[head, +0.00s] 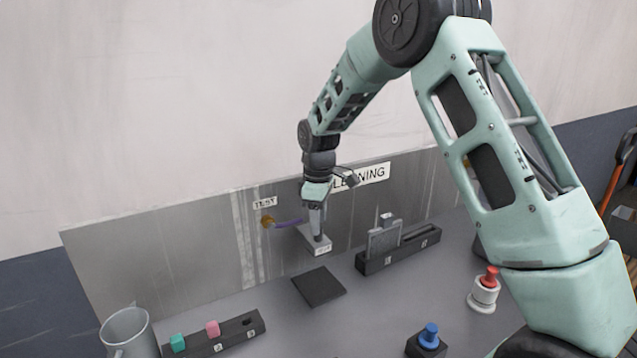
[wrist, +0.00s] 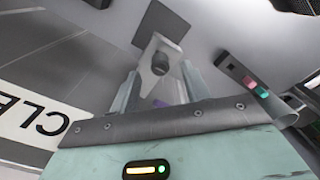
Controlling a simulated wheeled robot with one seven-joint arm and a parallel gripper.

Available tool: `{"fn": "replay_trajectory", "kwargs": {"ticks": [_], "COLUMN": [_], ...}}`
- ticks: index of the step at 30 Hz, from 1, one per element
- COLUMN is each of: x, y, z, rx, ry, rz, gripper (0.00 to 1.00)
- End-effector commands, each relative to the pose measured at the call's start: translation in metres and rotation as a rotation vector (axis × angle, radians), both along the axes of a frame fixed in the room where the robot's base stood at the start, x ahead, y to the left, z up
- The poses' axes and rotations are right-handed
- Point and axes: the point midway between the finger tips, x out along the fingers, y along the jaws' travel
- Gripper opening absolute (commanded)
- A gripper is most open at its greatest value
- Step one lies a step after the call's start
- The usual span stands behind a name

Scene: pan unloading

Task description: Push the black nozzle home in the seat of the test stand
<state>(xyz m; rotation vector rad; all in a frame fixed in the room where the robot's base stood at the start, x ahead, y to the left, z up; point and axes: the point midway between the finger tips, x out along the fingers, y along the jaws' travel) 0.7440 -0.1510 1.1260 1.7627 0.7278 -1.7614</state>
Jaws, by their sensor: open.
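The test stand is a small pale block (head: 322,252) with a label on its front, near the back wall under the TEST sign. In the wrist view the stand (wrist: 149,62) shows with the dark, round-ended nozzle (wrist: 160,65) at it. I cannot tell how deep the nozzle sits in the seat. My gripper (head: 318,236) points down over the stand. In the wrist view my gripper (wrist: 162,88) is open, with one finger to each side of the nozzle. The nozzle is hidden behind my gripper in the head view.
A purple hose (head: 288,223) runs from a brass fitting (head: 267,221) on the wall. A dark mat (head: 318,287) lies in front of the stand. A slotted black rack (head: 375,262) stands right. Another rack (head: 240,329), a mug (head: 128,334), and red (head: 490,277) and blue (head: 430,334) buttons are nearer.

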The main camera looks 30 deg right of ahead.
Motion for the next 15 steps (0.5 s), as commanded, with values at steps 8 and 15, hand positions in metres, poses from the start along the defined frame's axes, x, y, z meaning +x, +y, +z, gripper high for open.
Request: {"fn": "replay_trajectory", "kwargs": {"ticks": [8,15], "x": [0.001,0.000], "y": [-0.001,0.000], "z": [0.065,0.114], "rx": [-0.001,0.000], "ry": [-0.006,-0.004], "rz": [-0.001,0.000], "gripper": [0.47,0.47]}}
